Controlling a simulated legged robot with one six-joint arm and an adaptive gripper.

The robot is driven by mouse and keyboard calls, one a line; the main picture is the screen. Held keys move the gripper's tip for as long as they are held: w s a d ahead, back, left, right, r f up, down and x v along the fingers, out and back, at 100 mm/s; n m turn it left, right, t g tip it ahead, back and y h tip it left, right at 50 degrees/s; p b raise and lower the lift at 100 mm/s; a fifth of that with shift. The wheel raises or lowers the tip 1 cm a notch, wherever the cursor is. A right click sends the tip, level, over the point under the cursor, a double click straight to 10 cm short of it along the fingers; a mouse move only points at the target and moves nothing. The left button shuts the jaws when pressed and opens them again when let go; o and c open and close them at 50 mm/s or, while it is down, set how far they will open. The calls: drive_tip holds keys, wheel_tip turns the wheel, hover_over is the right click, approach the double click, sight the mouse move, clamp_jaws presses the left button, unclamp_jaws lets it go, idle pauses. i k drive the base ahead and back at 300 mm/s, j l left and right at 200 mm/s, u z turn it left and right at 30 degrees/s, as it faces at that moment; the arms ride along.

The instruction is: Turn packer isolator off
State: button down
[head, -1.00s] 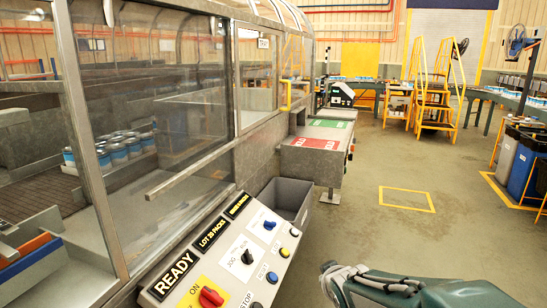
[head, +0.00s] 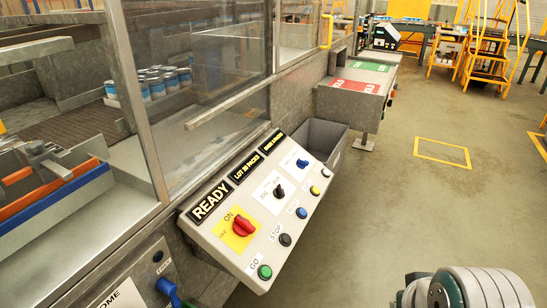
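A red rotary knob (head: 243,225) sits on a yellow plate (head: 235,241) on the sloping control panel (head: 266,246) at the lower middle of the head view. The plate is marked ON above the knob and OFF to its left. I cannot tell for sure which mark the knob points to. No label naming it as the packer isolator is readable. A READY display (head: 212,200) is above the knob. Part of my arm shows at the bottom right, apart from the panel. My gripper's fingers are not in view.
The panel also has a black selector (head: 279,191), a green GO button (head: 264,272), a black STOP button (head: 285,239) and several others. A blue handle (head: 168,287) is at lower left. A grey bin (head: 322,143) stands behind the panel. Floor to the right is clear.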

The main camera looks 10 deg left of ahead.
sight(242, 227)
drive_tip(key=i+j, duration=0.1)
drive_tip(key=j, duration=0.3)
drive_tip(key=i+j, duration=0.1)
drive_tip(key=j, duration=0.35)
drive_tip(key=i+j, duration=0.1)
drive_tip(key=j, duration=0.75)
drive_tip(key=i+z, duration=0.05)
drive_tip(key=i, duration=0.05)
